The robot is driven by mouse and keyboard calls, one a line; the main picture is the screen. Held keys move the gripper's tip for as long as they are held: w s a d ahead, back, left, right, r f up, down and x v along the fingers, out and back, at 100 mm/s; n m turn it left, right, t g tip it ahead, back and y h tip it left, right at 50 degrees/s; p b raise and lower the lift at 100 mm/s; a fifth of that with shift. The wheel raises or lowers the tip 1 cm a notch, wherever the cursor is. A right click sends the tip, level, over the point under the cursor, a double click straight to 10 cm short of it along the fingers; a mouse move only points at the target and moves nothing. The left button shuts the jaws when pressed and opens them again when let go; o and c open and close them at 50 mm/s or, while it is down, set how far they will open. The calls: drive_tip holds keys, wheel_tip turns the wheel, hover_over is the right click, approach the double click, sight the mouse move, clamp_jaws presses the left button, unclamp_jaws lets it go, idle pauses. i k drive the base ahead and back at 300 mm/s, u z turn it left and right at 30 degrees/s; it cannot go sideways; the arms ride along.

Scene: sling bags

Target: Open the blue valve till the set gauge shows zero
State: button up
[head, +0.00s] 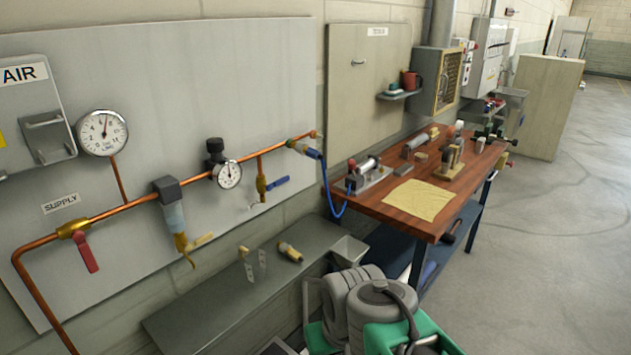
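A brass valve with a blue lever (277,184) hangs on a short drop from the copper pipe, on the grey wall panel. Its lever points right and slightly up, crosswise to the drop. A small round gauge (229,175) sits left of it under a black regulator knob (214,146); its needle seems to point upward, but the numbers are too small to read. A larger white gauge (102,132) stands farther left, its needle pointing nearly straight up. I cannot tell from labels which is the set gauge. My gripper is not in view.
A red-handled valve (86,250) is on the supply pipe at left. A grey shelf (190,310) with loose fittings juts out below the panel. Grey canisters and a green crate (440,342) stand on the floor before a wooden workbench (400,208). The floor at right is clear.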

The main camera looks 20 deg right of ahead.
sight(269, 187)
drive_tip(key=u, duration=2.7)
drive_tip(key=k, duration=1.05)
drive_tip(key=z, duration=1.45)
drive_tip(key=i, duration=1)
drive_tip(key=z, duration=0.05)
